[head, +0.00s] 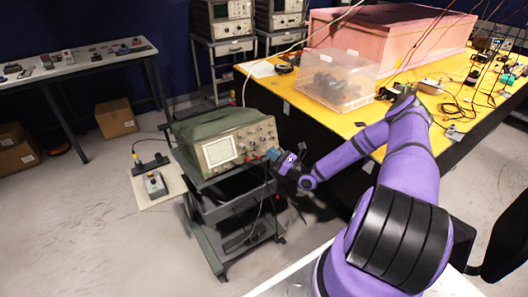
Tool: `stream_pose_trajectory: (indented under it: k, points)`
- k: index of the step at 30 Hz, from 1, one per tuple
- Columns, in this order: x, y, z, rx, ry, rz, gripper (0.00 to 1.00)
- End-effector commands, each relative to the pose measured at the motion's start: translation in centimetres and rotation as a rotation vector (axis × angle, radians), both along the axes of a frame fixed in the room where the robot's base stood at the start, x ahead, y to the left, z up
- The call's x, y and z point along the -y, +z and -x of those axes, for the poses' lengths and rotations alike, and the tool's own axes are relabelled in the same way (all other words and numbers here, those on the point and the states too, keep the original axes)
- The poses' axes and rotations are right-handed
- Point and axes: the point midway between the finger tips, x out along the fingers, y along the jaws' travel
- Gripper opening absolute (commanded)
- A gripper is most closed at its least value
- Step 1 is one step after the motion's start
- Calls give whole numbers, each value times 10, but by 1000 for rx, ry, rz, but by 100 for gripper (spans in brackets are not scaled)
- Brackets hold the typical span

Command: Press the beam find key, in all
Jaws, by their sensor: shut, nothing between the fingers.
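A green-topped oscilloscope (225,125) stands on a dark cart in the middle of the head view. Its beige front panel has a lit screen (220,151) on the left, with knobs and keys to the right of it. The beam find key is too small to pick out among them. My gripper (273,155) is at the right end of the front panel, close to its lower right corner. It is shut and empty. I cannot tell whether its tips touch the panel, and the gripper hides part of that corner.
The cart (228,208) has a drawer and hanging cables. A yellow table (285,94) with a clear box (337,78) and a pink foam enclosure (390,35) stands at the right. A small board with a device (155,184) lies left of the cart.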

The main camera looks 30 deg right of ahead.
Motion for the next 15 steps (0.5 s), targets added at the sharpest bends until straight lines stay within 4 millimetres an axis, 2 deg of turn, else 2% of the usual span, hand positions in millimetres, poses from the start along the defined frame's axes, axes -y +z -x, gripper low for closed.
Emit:
stream_pose_trajectory:
  k: [6,15]
  points:
    - [-1,-3,-10,0,0,-1,0]
    - [-1,-3,-11,0,0,-1,0]
